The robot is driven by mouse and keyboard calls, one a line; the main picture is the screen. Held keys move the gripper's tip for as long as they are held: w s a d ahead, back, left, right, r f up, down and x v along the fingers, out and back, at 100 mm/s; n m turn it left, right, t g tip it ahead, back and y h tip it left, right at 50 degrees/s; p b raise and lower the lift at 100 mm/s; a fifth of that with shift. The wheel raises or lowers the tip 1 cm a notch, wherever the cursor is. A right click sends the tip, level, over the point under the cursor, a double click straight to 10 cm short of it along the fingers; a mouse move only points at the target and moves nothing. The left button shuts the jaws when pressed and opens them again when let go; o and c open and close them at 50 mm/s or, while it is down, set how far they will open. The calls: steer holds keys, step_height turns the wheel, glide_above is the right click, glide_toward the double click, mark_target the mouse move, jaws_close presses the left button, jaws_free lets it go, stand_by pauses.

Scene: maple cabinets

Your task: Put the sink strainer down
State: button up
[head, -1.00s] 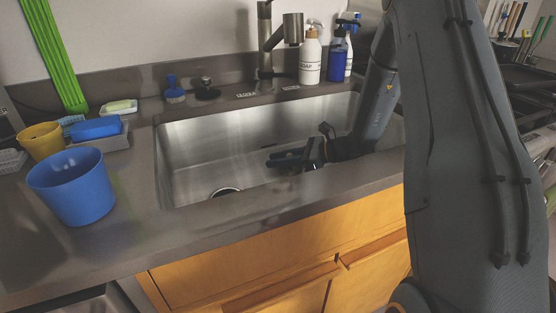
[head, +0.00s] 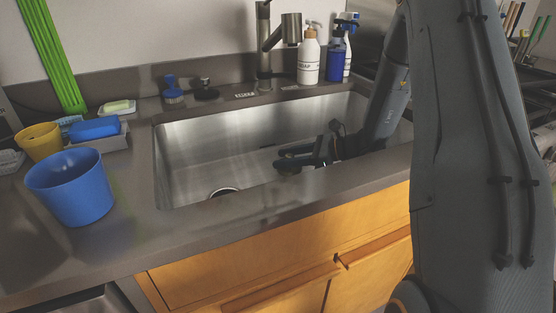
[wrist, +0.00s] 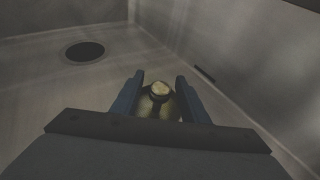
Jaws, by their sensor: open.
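In the head view my gripper (head: 290,158) is low inside the steel sink (head: 215,135), and I cannot make out the strainer there. The round drain (wrist: 84,51) is bare, ahead and to the left of my gripper; it also shows in the head view (head: 224,191).
The sink walls surround my gripper, with a wall (wrist: 215,55) close on the right in the wrist view. A blue bucket (head: 72,188) stands on the left counter. A faucet (head: 264,40) and soap bottle (head: 309,58) stand behind. The sink floor on the left is clear.

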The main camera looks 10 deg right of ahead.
steer(key=shift+v, duration=2.2)
